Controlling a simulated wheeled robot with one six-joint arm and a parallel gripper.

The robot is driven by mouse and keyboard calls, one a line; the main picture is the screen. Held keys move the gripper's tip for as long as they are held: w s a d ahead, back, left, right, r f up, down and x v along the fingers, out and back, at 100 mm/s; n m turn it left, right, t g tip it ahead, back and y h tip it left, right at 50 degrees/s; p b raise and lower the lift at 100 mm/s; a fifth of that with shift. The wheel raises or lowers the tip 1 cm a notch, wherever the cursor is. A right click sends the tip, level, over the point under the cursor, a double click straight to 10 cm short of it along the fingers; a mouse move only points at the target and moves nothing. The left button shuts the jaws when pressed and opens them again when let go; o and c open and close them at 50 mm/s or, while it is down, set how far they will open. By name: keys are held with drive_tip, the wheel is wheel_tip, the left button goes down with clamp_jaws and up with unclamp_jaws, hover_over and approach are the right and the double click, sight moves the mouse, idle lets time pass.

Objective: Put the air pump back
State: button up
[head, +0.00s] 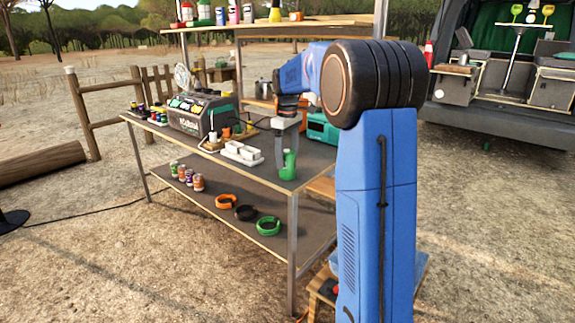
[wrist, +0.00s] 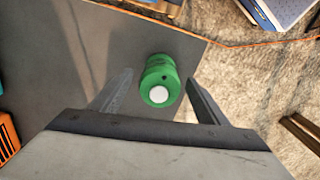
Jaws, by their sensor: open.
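A small green object (head: 288,167) stands upright on the near right corner of the dark upper tabletop; it may be the air pump, but I cannot tell for sure. In the wrist view the same green object (wrist: 160,78) shows a round body with a white disc facing me. My gripper (head: 285,150) points down over this corner, beside or just above the object. In the wrist view my gripper (wrist: 160,88) is open, with one finger on each side of the green object. I see no clear contact between them.
A grey machine (head: 200,113) with small bottles on top, a white block tray (head: 241,153) and a teal case (head: 322,128) share the tabletop. Rings, including a green one (head: 268,226), and small cans lie on the lower shelf. An open van (head: 500,90) stands at right.

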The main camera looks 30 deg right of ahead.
wheel_tip(320, 180, up, 7)
drive_tip(key=shift+r, duration=0.5)
drive_tip(key=shift+s+a, duration=0.1)
drive_tip(key=shift+s, duration=0.05)
drive_tip(key=s+a+f+m+t, duration=0.1)
drive_tip(key=s+a, duration=0.5)
drive_tip(key=s, duration=0.4)
drive_tip(key=s+a+m+t, duration=0.1)
drive_tip(key=s+a+m, duration=0.1)
drive_tip(key=s+a, duration=0.6)
drive_tip(key=s+a+f+m+t, duration=0.1)
drive_tip(key=s+a+f, duration=0.1)
drive_tip(key=s+f, duration=0.5)
drive_tip(key=s+a+f+m+t, duration=0.1)
drive_tip(key=s+f, duration=0.5)
drive_tip(key=s, duration=0.8)
drive_tip(key=shift+s+a+f+m+t, duration=0.25)
drive_tip(key=shift+a+f+m+t, duration=0.15)
drive_tip(key=shift+a, duration=0.25)
drive_tip(key=shift+r, duration=0.1)
